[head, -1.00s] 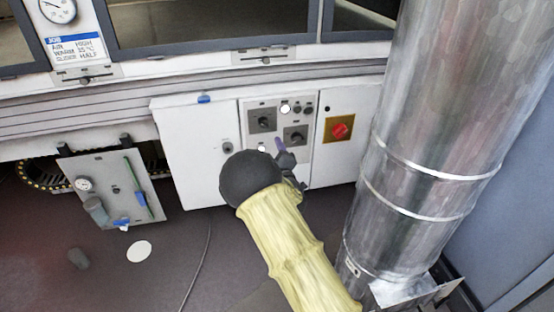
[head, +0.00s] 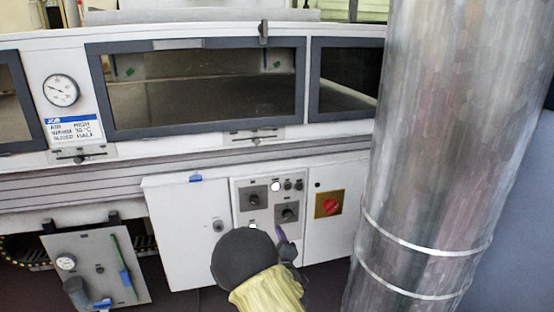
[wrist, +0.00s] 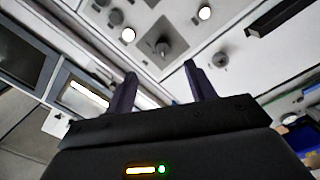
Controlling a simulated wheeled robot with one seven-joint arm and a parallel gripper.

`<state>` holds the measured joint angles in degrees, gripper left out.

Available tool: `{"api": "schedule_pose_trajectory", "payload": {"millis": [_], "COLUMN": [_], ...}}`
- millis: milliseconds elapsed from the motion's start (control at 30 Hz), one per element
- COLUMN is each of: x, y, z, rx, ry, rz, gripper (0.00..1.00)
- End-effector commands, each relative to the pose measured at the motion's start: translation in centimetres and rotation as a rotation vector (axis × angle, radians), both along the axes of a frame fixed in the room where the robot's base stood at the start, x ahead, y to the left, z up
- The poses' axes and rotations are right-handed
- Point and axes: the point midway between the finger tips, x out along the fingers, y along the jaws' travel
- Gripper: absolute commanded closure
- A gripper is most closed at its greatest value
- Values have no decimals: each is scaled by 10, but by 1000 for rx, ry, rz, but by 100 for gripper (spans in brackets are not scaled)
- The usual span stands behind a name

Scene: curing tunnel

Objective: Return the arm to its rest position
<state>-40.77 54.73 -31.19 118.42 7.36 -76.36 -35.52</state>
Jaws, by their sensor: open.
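My gripper (wrist: 160,82) shows in the wrist view with its two dark fingers apart and nothing between them. Beyond the fingers is the grey control panel (wrist: 145,40) with a dark knob (wrist: 163,47) and lit round white lamps (wrist: 128,34). In the head view my arm, in a yellow sleeve with a dark round wrist, reaches up from the bottom toward the control panel (head: 264,187). It hides the lower part of the panel. One purplish finger shows beside the wrist. I cannot tell how far the fingers are from the panel.
A large metal duct (head: 430,130) stands close on the right. A red rotary switch (head: 329,204) on a yellow plate is right of the panel. A plate with a small gauge (head: 66,262) hangs at the lower left. Tunnel windows (head: 200,88) run above.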

Motion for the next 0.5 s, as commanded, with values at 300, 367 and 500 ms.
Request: {"api": "schedule_pose_trajectory", "payload": {"millis": [300,367,500], "x": [-30,-44,-83], "y": [-91,-104,-128], "z": [-4,-6,-6], "rx": [286,344,468], "ry": [421,507,695], "rz": [-279,-328,-434], "gripper": [45,45,45]}}
